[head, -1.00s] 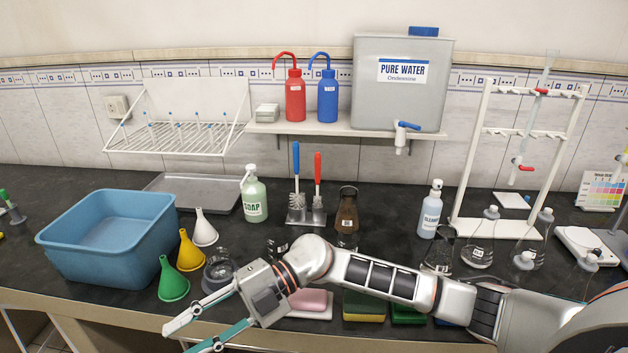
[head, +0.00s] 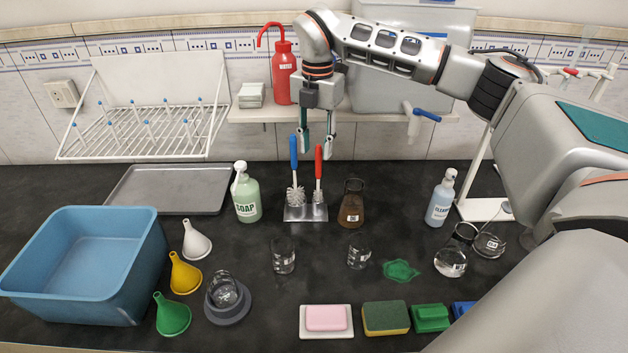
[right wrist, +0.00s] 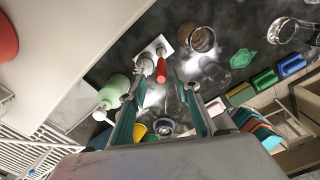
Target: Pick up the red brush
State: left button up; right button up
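The red brush (head: 318,172) stands upright by its red handle in a metal holder (head: 306,212), to the right of a blue-handled brush (head: 294,170). My right gripper (head: 317,148) points down from above, its fingertips near the tops of the two handles. My left gripper is not in view.
A soap bottle (head: 246,195) stands left of the holder and a brown flask (head: 352,206) stands right of it. The wall shelf (head: 250,114) with a red bottle (head: 283,72) is behind my gripper. Beakers stand in front.

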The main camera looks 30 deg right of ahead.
aim_at(318, 175)
jog(key=shift+w+d+f+p, duration=0.1)
jog(key=shift+d+f+p, duration=0.1)
jog(key=shift+f, duration=0.95)
jog(key=shift+s+d+f+p, duration=0.1)
jog(key=shift+f+p, duration=0.05)
jog(key=shift+f, duration=0.95)
jog(key=shift+w+d+f+p, duration=0.1)
jog(key=shift+f+p, duration=0.1)
jog(key=shift+f, duration=0.95)
grip_shut()
